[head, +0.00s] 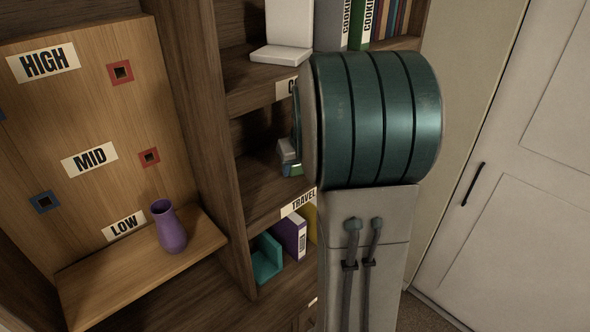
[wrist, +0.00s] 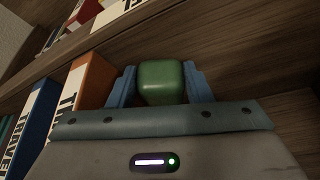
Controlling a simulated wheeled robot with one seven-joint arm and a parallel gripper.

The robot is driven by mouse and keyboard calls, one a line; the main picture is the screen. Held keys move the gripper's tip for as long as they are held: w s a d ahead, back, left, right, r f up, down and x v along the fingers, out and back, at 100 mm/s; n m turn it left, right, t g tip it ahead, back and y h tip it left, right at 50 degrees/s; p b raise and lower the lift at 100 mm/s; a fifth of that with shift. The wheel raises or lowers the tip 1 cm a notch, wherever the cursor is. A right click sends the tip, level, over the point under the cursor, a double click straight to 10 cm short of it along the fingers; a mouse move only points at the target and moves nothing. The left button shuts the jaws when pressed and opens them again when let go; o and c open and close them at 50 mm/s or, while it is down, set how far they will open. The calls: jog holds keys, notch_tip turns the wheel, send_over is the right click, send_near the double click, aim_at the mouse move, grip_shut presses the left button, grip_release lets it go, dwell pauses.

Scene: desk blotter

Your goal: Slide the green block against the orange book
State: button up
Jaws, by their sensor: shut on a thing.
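The green block (wrist: 162,82) is between the two blue fingers of my gripper (wrist: 160,86) in the wrist view, and the gripper is shut on it. The orange book (wrist: 94,74) stands upright just left of the left finger in the wrist view. That finger lies between the block and the book; I cannot tell whether it touches the book. The orange book is hidden behind my arm there.
A blue book (wrist: 40,118) stands left of the orange one. A shelf board (wrist: 240,50) runs above the gripper. Below, in the head view, are a teal bookend (head: 267,260) and a purple book (head: 291,236). A purple vase (head: 168,228) stands on the left ledge.

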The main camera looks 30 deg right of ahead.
jog(key=o, duration=1.3)
jog(key=shift+c, duration=0.2)
jog(key=shift+r, duration=0.1)
